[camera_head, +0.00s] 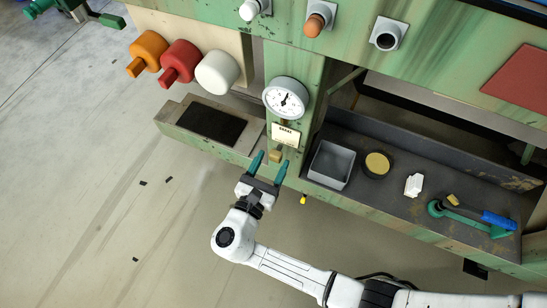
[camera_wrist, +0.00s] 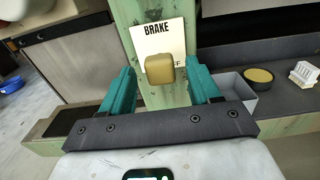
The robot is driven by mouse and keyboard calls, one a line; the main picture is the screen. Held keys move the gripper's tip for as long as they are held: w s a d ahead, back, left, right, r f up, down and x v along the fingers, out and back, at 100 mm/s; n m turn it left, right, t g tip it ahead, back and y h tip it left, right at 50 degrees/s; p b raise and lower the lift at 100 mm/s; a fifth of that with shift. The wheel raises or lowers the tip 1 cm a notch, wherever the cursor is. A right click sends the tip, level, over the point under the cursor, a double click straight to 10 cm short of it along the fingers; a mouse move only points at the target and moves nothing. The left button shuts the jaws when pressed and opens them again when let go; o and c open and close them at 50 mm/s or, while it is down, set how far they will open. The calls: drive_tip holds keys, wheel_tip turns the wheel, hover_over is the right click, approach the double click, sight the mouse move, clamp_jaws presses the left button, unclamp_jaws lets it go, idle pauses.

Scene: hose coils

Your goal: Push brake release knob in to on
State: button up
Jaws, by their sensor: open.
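The brake release knob (camera_head: 275,156) is a small brass-coloured knob on the green post, below a white label. In the wrist view the knob (camera_wrist: 160,68) stands in front of the label (camera_wrist: 158,42), which reads "BRAKE" and is partly covered by it. My gripper (camera_head: 270,168) is open, with its teal fingers pointing at the post. In the wrist view my gripper (camera_wrist: 162,88) has one finger on each side of the knob, with gaps between. I cannot tell whether the fingertips reach past the knob's face.
A round gauge (camera_head: 286,98) sits above the label. A shelf at right holds a grey bin (camera_head: 331,165), a round tin (camera_head: 377,164), a white block (camera_head: 413,184) and a blue-handled tool (camera_head: 497,219). Orange (camera_head: 149,50), red (camera_head: 180,61) and white (camera_head: 217,72) knobs project at left.

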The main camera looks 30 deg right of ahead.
drive_tip(key=shift+x, duration=0.8)
drive_tip(key=shift+c, duration=0.2)
clamp_jaws()
